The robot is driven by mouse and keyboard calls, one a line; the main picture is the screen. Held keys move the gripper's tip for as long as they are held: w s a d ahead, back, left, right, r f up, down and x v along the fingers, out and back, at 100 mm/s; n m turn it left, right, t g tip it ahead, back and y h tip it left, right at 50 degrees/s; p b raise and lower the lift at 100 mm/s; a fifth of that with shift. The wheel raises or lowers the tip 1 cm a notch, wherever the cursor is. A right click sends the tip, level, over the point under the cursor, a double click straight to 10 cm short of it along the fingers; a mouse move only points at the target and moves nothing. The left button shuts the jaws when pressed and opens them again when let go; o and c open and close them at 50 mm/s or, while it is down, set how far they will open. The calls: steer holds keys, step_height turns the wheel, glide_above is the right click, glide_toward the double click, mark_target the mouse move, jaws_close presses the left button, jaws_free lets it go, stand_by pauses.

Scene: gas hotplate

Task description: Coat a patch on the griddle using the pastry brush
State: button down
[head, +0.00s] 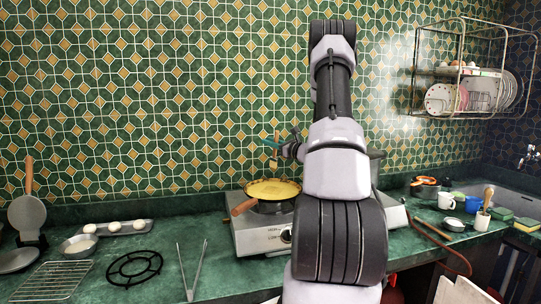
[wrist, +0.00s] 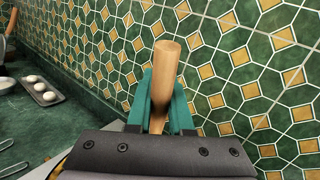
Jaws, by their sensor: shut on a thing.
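My gripper (head: 278,146) has teal fingers and is shut on the wooden handle of the pastry brush (head: 274,162). In the wrist view the brush handle (wrist: 166,72) stands up between the two teal fingers (wrist: 160,100). The bristles are hidden in the wrist view and too small to make out in the head view. The griddle (head: 272,188), a round pan with a yellow surface and a wooden handle, sits on the gas hotplate (head: 262,236). My gripper and the brush are above its back part. I cannot tell whether the bristles touch it.
Mugs (head: 446,200) and a sink (head: 512,200) are at the right. The tiled wall stands close behind the hotplate.

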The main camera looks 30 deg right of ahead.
stand_by(0.3)
steer(key=s+a+r+m+g, duration=0.1)
steer(key=s+a+r+g, duration=0.2)
steer(key=shift+m+h, duration=0.4)
steer(key=shift+m, duration=0.1)
steer(key=f, duration=0.2)
steer(key=s+f, duration=0.1)
steer(key=f, duration=0.1)
steer(key=shift+a+f, duration=0.15)
steer(key=shift+f, duration=0.2)
